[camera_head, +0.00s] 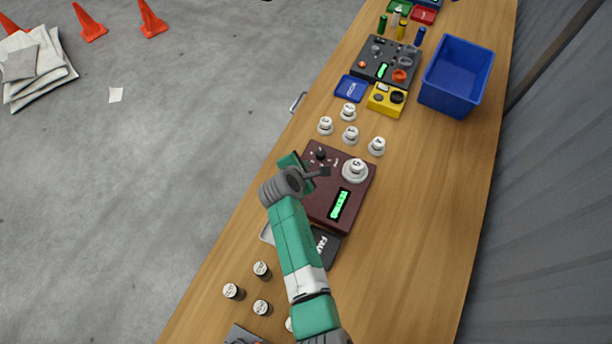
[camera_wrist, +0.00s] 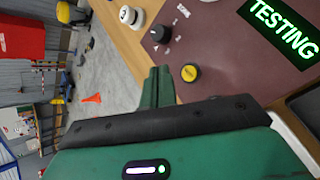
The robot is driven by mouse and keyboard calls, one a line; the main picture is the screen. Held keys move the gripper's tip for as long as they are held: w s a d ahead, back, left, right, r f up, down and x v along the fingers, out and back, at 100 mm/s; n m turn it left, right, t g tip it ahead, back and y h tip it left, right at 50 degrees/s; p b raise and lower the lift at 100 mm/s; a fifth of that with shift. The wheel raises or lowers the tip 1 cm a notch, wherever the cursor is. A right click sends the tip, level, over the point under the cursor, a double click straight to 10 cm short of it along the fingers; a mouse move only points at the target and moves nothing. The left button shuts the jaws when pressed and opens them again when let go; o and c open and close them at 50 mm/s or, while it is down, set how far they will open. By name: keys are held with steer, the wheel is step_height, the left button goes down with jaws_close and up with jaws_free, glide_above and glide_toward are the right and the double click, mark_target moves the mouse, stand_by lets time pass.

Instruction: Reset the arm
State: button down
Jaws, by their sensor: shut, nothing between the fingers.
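My gripper (camera_wrist: 158,75) shows in the wrist view with its green fingers together and nothing between them. It is beside the maroon box (camera_wrist: 225,50), which has a lit green display reading TESTING (camera_wrist: 283,28), a black knob (camera_wrist: 160,34) and a yellow button (camera_wrist: 190,73). In the head view my arm reaches up from the bottom over the bench, its end at the left side of the maroon box (camera_head: 318,205). A white weight marked 5 (camera_head: 355,171) stands on that box. My arm hides part of the box's left side and the dark item below it.
The wooden bench (camera_head: 415,230) is clear on the right. Several white weights (camera_head: 350,135) stand above the box, and several small cylinders (camera_head: 261,269) below. A yellow device (camera_head: 387,99), a grey panel (camera_head: 385,62) and a blue bin (camera_head: 457,75) stand farther up. Orange cones (camera_head: 151,20) are on the floor.

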stand_by(0.3)
steer(key=w+a+r+m+t+y, duration=0.1)
steer(key=w+a+r+m+t, duration=0.15)
steer(key=r, duration=0.55)
steer(key=w+a+r+m+t+y, duration=0.1)
steer(key=w+a+r+m, duration=0.15)
steer(key=r, duration=0.45)
steer(key=s+a+r+m+t+y, duration=0.1)
steer(key=s+r+m+t, duration=0.15)
steer(key=r, duration=0.85)
steer(key=s+r+m+t+y, duration=0.15)
steer(key=r+m, duration=0.25)
steer(key=r, duration=0.8)
steer(key=s+d+r+m+t+p, duration=0.1)
steer(key=s+d+r+m+t, duration=0.2)
steer(key=s+r, duration=0.6)
steer(key=s+d+r+m+t+h, duration=0.1)
steer(key=s+r+m+t, duration=0.2)
steer(key=s+r+m, duration=0.55)
steer(key=s+d+r+t+p, duration=0.1)
steer(key=s+d+r+t, duration=0.35)
steer(key=r, duration=0.85)
step_height(320, 180, up, 14)
steer(key=s+a+g+p, duration=0.1)
steer(key=a+p, duration=0.1)
steer(key=p, duration=1.2)
steer(key=shift+a+r+g+p, duration=0.15)
steer(key=shift+r+g+p, duration=0.1)
steer(key=shift+g+p, duration=0.05)
